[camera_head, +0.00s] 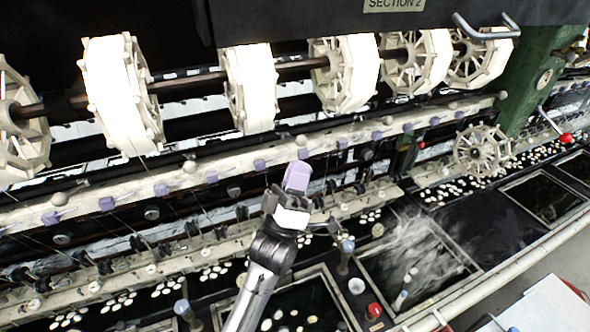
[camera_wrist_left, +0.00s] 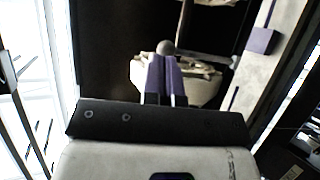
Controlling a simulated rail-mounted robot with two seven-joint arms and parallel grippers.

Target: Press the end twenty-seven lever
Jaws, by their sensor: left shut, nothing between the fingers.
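My left gripper (camera_head: 296,172) is shut with nothing between its purple fingers. It is at the long pale rail that carries a row of grey ball knobs and purple blocks. A grey ball knob (camera_head: 301,140) shows just beyond its fingertips. In the left wrist view the shut fingers (camera_wrist_left: 162,76) point at a grey ball (camera_wrist_left: 166,47), which appears right at their tips; I cannot tell whether they touch. No number is readable, so I cannot tell which lever is number twenty-seven. My right gripper is not in view.
Several white reels (camera_head: 252,88) hang above the rail (camera_head: 235,170). Dark water basins (camera_head: 415,262) lie below at the right, with a red knob (camera_head: 374,310) on their edge. A green post (camera_head: 525,85) stands at the right. Thin threads run down past the rail.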

